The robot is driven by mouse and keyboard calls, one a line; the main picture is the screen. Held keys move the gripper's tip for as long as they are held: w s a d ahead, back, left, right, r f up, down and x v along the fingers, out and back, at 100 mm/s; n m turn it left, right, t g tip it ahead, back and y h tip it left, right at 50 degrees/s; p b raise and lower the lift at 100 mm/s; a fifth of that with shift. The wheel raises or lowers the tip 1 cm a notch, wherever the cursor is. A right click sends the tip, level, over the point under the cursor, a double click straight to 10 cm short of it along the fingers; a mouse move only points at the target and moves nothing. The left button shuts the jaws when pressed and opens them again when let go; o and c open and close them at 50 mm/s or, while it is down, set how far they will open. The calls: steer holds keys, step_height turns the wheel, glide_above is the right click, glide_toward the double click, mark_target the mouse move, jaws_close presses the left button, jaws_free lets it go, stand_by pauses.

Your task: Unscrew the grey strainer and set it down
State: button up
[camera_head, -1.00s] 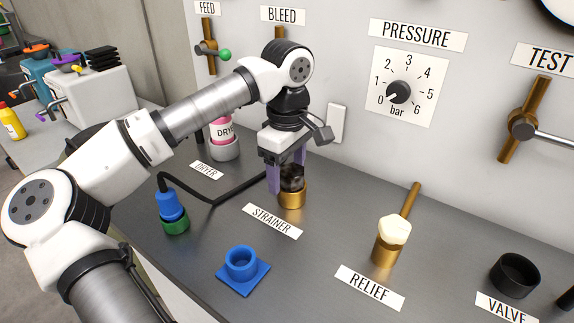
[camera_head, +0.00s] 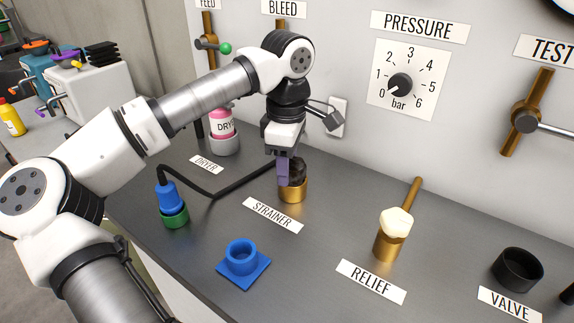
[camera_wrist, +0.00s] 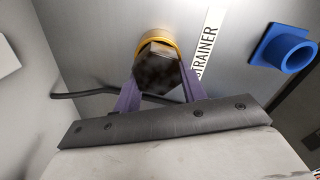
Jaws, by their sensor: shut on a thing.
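The strainer (camera_head: 297,172) is a dark, mottled grey piece standing in a brass socket (camera_head: 292,192) behind the STRAINER label. My gripper (camera_head: 284,172) points down over it, and its purple fingers are shut on the strainer. In the wrist view the strainer (camera_wrist: 159,72) shows a faceted dark top between the two fingers (camera_wrist: 160,92), with the gold rim of the socket (camera_wrist: 153,43) around its far side. The strainer still sits in the socket; its lower part is hidden.
A blue square holder with a round cup (camera_head: 242,262) stands in front on the grey bench. A black hose runs behind the gripper from a blue and green connector (camera_head: 171,205). The brass relief fitting (camera_head: 391,238) stands to the right. The panel wall rises behind.

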steer(key=shift+o, duration=0.4)
steer(key=n, duration=0.3)
steer(key=n+b, duration=0.1)
steer(key=n, duration=0.1)
steer(key=shift+w+r+n, duration=0.15)
steer(key=shift+n, duration=0.25)
steer(key=shift+o, duration=0.6)
steer(key=n, duration=0.2)
steer(key=shift+n+b, duration=0.4)
steer(key=shift+w+d+n, duration=0.1)
steer(key=shift+d+n, duration=0.2)
steer(key=shift+n, duration=0.9)
steer(key=shift+c, duration=0.2)
steer(key=shift+o, duration=0.3)
steer(key=shift+a, duration=0.15)
steer(key=o, duration=0.6)
steer(key=shift+c, duration=0.2)
steer(key=shift+o, duration=0.5)
steer(key=shift+a, duration=0.3)
steer(key=shift+c, duration=0.2)
steer(key=shift+d, duration=0.1)
steer(key=shift+c, duration=0.2)
